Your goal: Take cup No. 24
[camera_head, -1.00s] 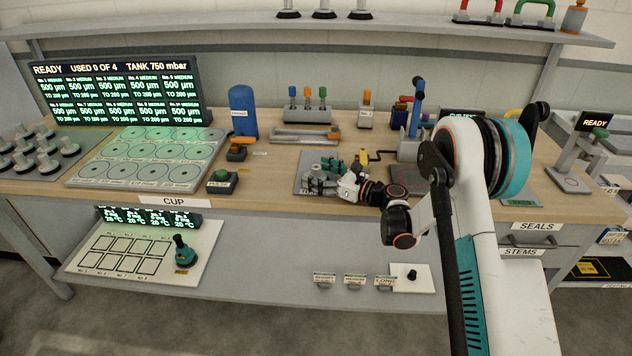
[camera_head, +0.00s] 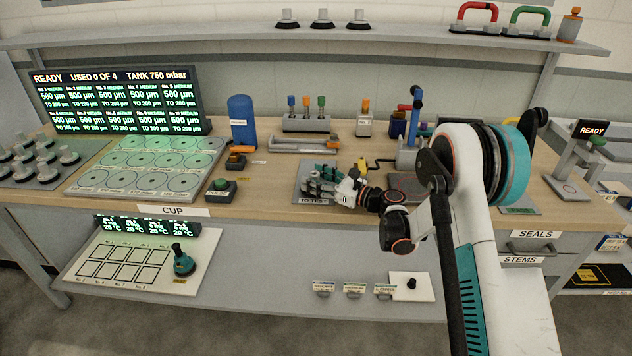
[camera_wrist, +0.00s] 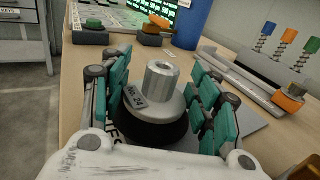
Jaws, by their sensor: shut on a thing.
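Cup No. 24 (camera_wrist: 150,105) has a metal stem on a pale round body with a black rubber rim, and its side tag reads "No. 24". In the wrist view it is upright between the teal fingers of my gripper (camera_wrist: 165,110), which are shut on it. In the head view my gripper (camera_head: 322,184) is over the grey "TO TEST" mat (camera_head: 302,196), and its fingers mostly hide the cup. I cannot tell whether the cup touches the mat.
A green-button box (camera_head: 222,190) and an orange-topped box (camera_head: 236,161) stand left of my gripper, with a blue bottle (camera_head: 242,122) behind. Several cups (camera_head: 40,162) stand far left.

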